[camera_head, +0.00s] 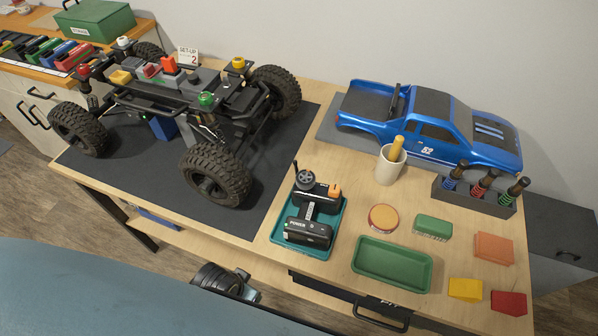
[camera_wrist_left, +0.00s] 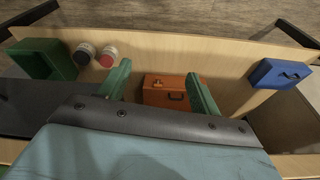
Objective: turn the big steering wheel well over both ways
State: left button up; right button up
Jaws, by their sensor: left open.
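A black handheld transmitter (camera_head: 312,222) lies in a teal tray (camera_head: 280,240) on the table in the head view. A round black steering wheel (camera_head: 304,180) shows at its far left end. No gripper is near it in that view. My left gripper (camera_wrist_left: 158,68) shows in the left wrist view, with its two green fingers apart. An orange case (camera_wrist_left: 168,92) shows between and beyond the fingers; I see no contact with it. My right gripper is in neither view.
The crawler chassis (camera_head: 180,85) stands on a dark mat (camera_head: 120,170). A blue body shell (camera_head: 430,130), a cup (camera_head: 389,166) and a green tray (camera_head: 391,264) are on the right. In the wrist view, a blue box (camera_wrist_left: 279,73) and a green bin (camera_wrist_left: 45,58) flank the orange case.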

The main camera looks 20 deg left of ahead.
pick_arm(q)
jog(key=w+d+r+t, duration=0.1)
jog(key=w+d+r, duration=0.15)
jog(key=r, duration=1.45)
jog(key=w+d+r+m+h, duration=0.1)
jog(key=w+d+r+m, duration=0.1)
jog(key=w+d+m, duration=0.1)
jog(key=w+d+r+m+g+h, duration=0.1)
jog(key=w+d+r+m, duration=0.2)
jog(key=w+d+m, duration=0.1)
jog(key=w+d+r+m+h, duration=0.1)
jog(key=w+d+r+m, duration=0.2)
jog(key=w+d+m, duration=0.1)
jog(key=shift+w+d+m+h, duration=0.15)
jog(key=shift+d+m+h, duration=0.25)
jog(key=shift+d, duration=0.4)
jog(key=w+r+m+g+y, duration=0.1)
jog(key=w+r+m+g, duration=0.15)
jog(key=w+m, duration=0.25)
notch_tip(320, 180, up, 7)
jog(key=m+y, duration=0.3)
send_over(305, 177)
notch_tip(305, 177, down, 13)
jog(key=shift+f+b, duration=0.1)
jog(key=shift+b, duration=0.85)
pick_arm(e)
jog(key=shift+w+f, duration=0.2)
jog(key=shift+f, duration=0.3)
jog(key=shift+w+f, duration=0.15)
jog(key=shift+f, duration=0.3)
